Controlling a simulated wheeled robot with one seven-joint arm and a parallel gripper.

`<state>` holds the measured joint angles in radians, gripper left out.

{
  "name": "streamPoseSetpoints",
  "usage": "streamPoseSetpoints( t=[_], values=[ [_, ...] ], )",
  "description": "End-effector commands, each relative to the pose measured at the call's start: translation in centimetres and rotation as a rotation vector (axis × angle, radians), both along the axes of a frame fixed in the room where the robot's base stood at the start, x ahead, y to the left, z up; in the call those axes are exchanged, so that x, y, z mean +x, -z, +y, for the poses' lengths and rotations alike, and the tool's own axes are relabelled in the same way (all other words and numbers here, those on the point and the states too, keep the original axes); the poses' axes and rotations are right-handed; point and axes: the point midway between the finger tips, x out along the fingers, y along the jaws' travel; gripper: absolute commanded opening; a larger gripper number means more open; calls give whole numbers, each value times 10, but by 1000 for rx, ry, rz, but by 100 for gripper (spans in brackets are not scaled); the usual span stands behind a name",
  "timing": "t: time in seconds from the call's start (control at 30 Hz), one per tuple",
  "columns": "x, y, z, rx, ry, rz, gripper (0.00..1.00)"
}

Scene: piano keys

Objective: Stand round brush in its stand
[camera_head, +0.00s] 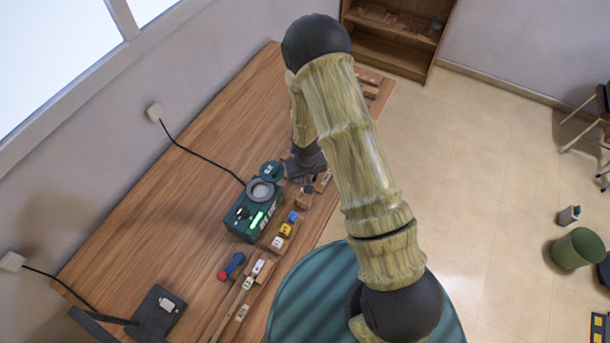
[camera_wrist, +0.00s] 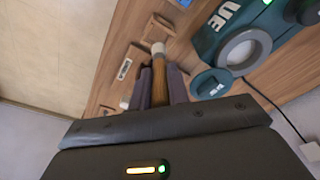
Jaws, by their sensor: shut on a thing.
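My gripper (camera_wrist: 160,82) is shut on a wooden rod with a pale round end, which looks like the round brush (camera_wrist: 160,66). In the wrist view the rod points away from the jaws, and its pale end is by a small wooden block (camera_wrist: 158,25) on the table. I cannot tell whether they touch, or whether this block is the stand. In the head view my gripper (camera_head: 305,182) is low over the table's right edge, beside the green machine; the rod is largely hidden there.
The green machine (camera_head: 242,222) has a grey ring (camera_head: 261,190) and a round teal lid (camera_head: 271,170) close to my gripper. Small labelled blocks (camera_head: 285,230) line the table's front edge. A blue-and-red item (camera_head: 231,266) lies nearby. The table's far left (camera_head: 215,125) is clear except for a cable.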

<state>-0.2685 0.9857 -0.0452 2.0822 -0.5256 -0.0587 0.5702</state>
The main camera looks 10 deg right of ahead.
Motion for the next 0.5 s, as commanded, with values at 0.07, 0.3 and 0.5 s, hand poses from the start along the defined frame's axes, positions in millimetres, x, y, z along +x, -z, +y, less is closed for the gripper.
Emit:
streamPoseSetpoints(
  t=[0.07, 0.3, 0.5],
  values=[
    [0, 10, 0, 0, -1, 0, 0],
    [0, 22, -1, 0, 1, 0, 0],
    [0, 23, -1, 0, 1, 0, 0]
  ],
)
